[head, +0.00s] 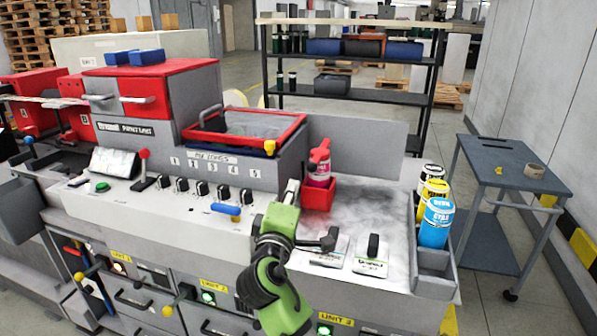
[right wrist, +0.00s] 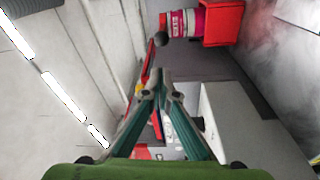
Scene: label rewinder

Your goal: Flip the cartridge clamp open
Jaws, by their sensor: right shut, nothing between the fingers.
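The magenta cartridge (head: 318,176) stands upright in a red holder (head: 318,196) on the machine's top, with a red clamp piece (head: 320,153) over its upper end. My right gripper (head: 291,190) is shut and empty, just left of and in front of the holder, apart from it. In the right wrist view the closed fingertips (right wrist: 164,88) show at the middle. The cartridge (right wrist: 185,23) and the red holder (right wrist: 222,22) lie beyond them near the top edge. A dark ball knob (right wrist: 161,39) shows beside the cartridge; what it belongs to is unclear. My left gripper is not in view.
Black handles on plates (head: 373,246) stand right of my arm. Yellow, white and blue bottles (head: 435,222) stand at the machine's right end. A red-rimmed tray (head: 245,130) is behind left, above a row of black knobs (head: 202,189). A grey cart (head: 500,165) stands right.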

